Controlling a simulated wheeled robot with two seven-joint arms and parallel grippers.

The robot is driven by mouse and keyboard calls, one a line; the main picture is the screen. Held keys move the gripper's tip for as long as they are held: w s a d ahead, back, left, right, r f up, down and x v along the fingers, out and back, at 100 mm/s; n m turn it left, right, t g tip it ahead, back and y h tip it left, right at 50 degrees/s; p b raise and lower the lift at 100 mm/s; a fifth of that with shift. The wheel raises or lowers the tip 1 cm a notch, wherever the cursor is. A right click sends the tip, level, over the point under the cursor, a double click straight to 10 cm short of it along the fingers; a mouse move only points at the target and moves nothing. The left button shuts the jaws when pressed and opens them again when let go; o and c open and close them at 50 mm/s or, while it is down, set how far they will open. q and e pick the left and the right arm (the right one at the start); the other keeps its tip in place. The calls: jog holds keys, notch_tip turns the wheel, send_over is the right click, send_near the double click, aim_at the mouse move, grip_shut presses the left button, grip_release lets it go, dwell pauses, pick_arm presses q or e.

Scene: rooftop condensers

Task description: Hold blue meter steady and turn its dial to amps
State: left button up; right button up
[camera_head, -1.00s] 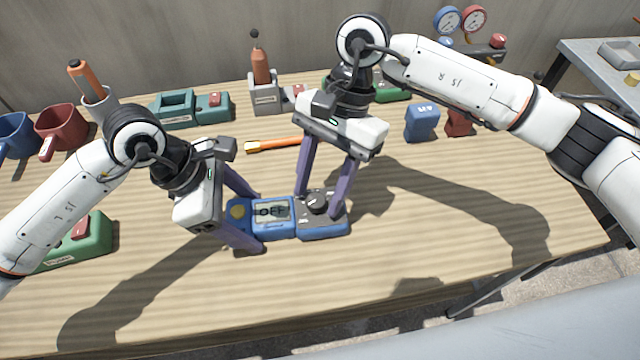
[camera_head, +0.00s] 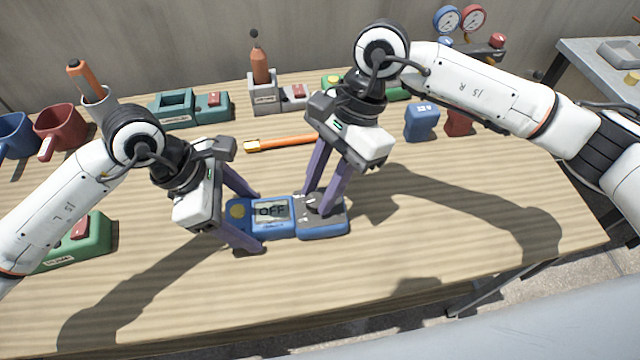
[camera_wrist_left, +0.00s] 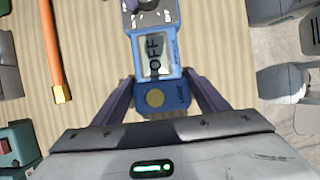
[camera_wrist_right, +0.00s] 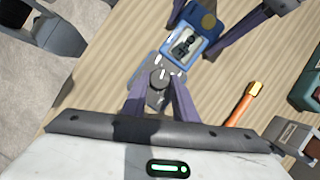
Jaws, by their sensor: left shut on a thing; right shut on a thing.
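The blue meter (camera_head: 272,228) lies flat on the wooden table, its screen (camera_head: 271,211) reading OFF. Its dial (camera_wrist_right: 159,80) is a dark round knob on the grey panel at the meter's right end in the head view. My left gripper (camera_head: 250,222) is shut on the meter's left end, with a finger on either side; the left wrist view shows this grip (camera_wrist_left: 155,100). My right gripper (camera_head: 318,202) is shut on the dial from above; in the right wrist view its fingers (camera_wrist_right: 160,88) stand on both sides of the knob. The fingers partly hide the dial in the head view.
An orange-handled tool (camera_head: 285,142) lies behind the meter. Blue and red blocks (camera_head: 421,122) stand to the right, mugs (camera_head: 60,130) at the left, and a green device (camera_head: 85,242) at front left. The table's front right is clear.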

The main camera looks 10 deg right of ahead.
jog(key=m, duration=0.2)
jog(key=m+t, duration=0.2)
jog(key=m, duration=0.1)
jog(key=shift+s+d+m+y, duration=0.1)
jog(key=shift+s+m+y, duration=0.2)
jog(key=m, duration=0.2)
jog(key=m+t, duration=0.1)
jog(key=m, duration=0.1)
jog(key=shift+s+t, duration=0.2)
jog(key=shift+t, duration=0.1)
jog(key=m, duration=0.2)
jog(key=m+t+h, duration=0.1)
jog(key=m, duration=0.3)
jog(key=shift+s+a+t+h, duration=0.2)
jog(key=shift+a+t+h, duration=0.1)
jog(key=shift+t, duration=0.1)
jog(key=shift+s+a+m+t+h, duration=0.15)
jog(key=shift+m+h, duration=0.3)
jog(key=shift+m, duration=0.85)
jog(key=shift+w+m+t+h, duration=0.1)
jog(key=shift+m+t+h, duration=0.25)
jog(key=shift+m, duration=0.95)
jog(key=o, duration=1.1)
